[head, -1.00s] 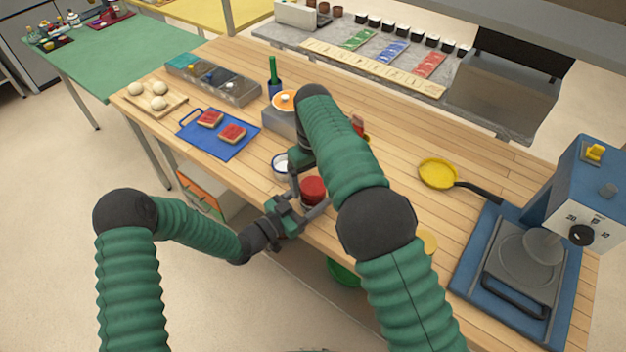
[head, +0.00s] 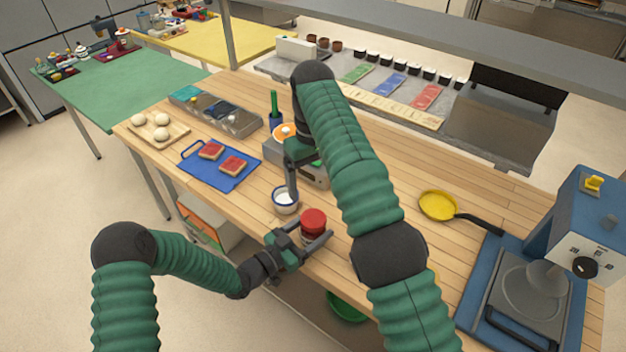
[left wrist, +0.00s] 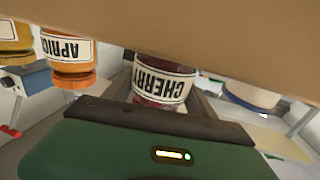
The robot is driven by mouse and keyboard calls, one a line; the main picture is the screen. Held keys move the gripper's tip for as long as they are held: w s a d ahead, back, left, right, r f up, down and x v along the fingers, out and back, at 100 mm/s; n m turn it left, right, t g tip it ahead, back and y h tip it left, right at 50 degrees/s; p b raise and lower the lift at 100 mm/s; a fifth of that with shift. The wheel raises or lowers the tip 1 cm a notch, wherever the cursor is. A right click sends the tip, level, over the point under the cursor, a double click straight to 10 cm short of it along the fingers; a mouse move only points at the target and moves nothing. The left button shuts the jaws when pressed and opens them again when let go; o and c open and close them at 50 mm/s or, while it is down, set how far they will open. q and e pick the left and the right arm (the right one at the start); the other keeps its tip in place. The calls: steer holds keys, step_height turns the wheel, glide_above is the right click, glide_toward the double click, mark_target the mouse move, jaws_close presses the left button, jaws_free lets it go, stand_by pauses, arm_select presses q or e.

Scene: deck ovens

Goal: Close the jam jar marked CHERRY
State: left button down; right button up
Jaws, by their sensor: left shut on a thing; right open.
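The CHERRY jar (head: 312,236) stands near the front edge of the wooden table, with a red lid (head: 313,216) on its top. Whether the lid is fully tight I cannot tell. My left gripper (head: 315,240) is shut around the jar from the front. In the left wrist view the jar's CHERRY label (left wrist: 163,82) appears upside down, and its lid end is hidden behind my gripper. My right gripper (head: 292,188) is open, pointing down to the left of the lid and apart from it, above a white bowl with a blue rim (head: 285,203).
An APRICOT jar (left wrist: 68,52) and a yellowish jar (left wrist: 14,40) show in the left wrist view. A yellow pan (head: 438,206) and a blue press (head: 520,290) stand right.

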arm_select(q)
steer(key=shift+c, duration=1.1)
jaws_free()
steer(key=shift+a, duration=0.1)
steer(key=b+v, duration=0.1)
steer(key=v, duration=1.5)
steer(key=shift+s+a+b, duration=0.2)
steer(key=shift+a+b, duration=0.15)
steer(key=shift+f, duration=0.1)
